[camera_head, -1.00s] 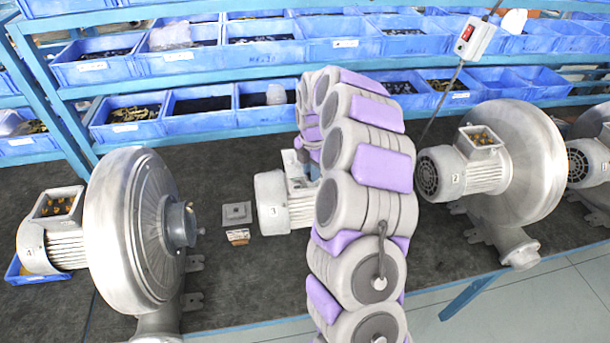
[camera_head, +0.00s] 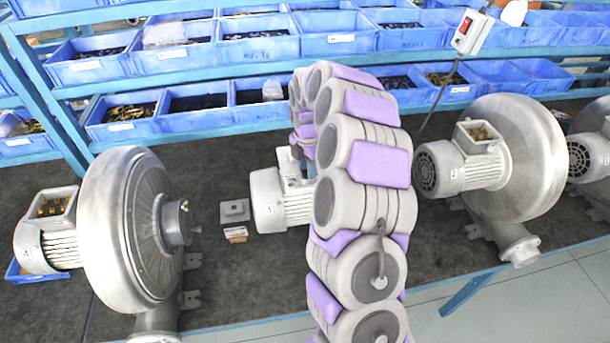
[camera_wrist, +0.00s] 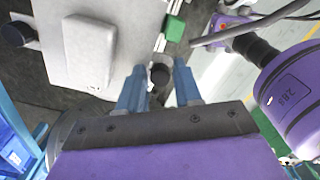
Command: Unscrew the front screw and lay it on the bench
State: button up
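Motor 3 (camera_head: 283,200) lies on the bench behind my arm in the head view. My arm hides part of it, and my gripper is hidden there too. In the wrist view, my gripper (camera_wrist: 160,86) has two blue fingers standing apart. A dark round head (camera_wrist: 160,74), which looks like a screw, shows between the fingertips with gaps on both sides. I cannot tell its depth relative to the tips. A pale panel (camera_wrist: 90,50) with a raised rectangle lies left of it. Another dark round knob (camera_wrist: 17,34) is at the panel's far left.
A grey square lid (camera_head: 235,210) and a small box (camera_head: 236,235) lie on the dark bench (camera_head: 225,280) left of motor 3. Large blowers stand at left (camera_head: 130,230) and right (camera_head: 510,160). Blue bins (camera_head: 260,50) line the shelves behind. A green block (camera_wrist: 175,28) sits near the fingers.

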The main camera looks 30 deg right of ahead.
jog(key=m+b, duration=0.1)
jog(key=m, duration=0.3)
jog(key=shift+a+f+b, duration=0.15)
jog(key=shift+b, duration=0.2)
jog(key=m+b, duration=0.1)
jog(key=m, duration=0.1)
jog(key=d+m+b, duration=0.1)
jog(key=m, duration=0.2)
jog(key=m+b, duration=0.1)
jog(key=m, duration=0.1)
jog(key=shift+m, duration=0.3)
jog(key=shift+a+m+b, duration=0.35)
jog(key=shift+m+b, duration=0.1)
jog(key=shift+m, duration=0.75)
jog(key=m+b, duration=0.1)
jog(key=m, duration=0.1)
jog(key=shift+m, duration=0.3)
jog(key=m+b, duration=0.1)
jog(key=m, duration=0.2)
jog(key=shift+d+m, duration=0.15)
jog(key=shift+m, duration=0.25)
jog(key=m, duration=0.3)
jog(key=shift+m+b, duration=0.3)
jog(key=shift+b, duration=0.05)
